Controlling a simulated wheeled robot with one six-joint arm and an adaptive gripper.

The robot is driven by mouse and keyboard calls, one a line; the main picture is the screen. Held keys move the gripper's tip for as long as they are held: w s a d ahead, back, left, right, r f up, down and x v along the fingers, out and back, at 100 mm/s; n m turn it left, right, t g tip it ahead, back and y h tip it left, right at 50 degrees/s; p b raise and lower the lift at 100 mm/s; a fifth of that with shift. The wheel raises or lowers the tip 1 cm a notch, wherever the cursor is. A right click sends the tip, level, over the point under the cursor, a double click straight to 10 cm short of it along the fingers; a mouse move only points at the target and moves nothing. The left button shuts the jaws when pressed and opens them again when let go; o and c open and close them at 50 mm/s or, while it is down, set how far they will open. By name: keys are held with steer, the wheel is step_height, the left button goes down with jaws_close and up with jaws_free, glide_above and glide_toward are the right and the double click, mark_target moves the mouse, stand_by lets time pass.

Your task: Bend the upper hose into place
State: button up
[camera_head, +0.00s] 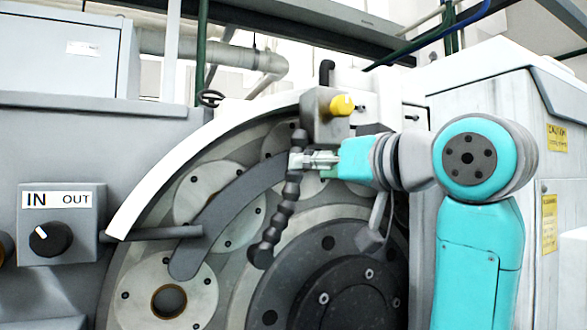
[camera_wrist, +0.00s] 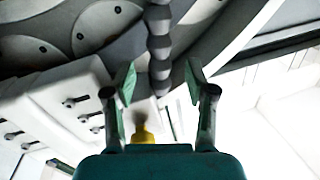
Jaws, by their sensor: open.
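The upper hose, a black beaded hose (camera_head: 274,228), hangs from below the grey block at the top of the ring grinder and curves down to the left in the head view. In the wrist view the hose (camera_wrist: 158,45) comes down from the top edge, and its lower visible end lies between my fingers. My gripper (camera_head: 297,160) is at the upper part of the hose in the head view and covers a piece of it. In the wrist view my gripper (camera_wrist: 160,84) is open, one finger on each side of the hose, with gaps visible.
The grey block (camera_head: 318,128) with a yellow knob (camera_head: 342,105) stands just above my gripper. The grinder's round face (camera_head: 235,255) with discs and a dark curved arm (camera_head: 225,215) lies behind the hose. A white cabinet (camera_head: 480,100) is at the right. An IN/OUT switch box (camera_head: 62,222) is at the left.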

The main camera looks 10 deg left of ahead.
steer(key=x, duration=0.5)
steer(key=shift+w+a, duration=0.25)
jaws_close()
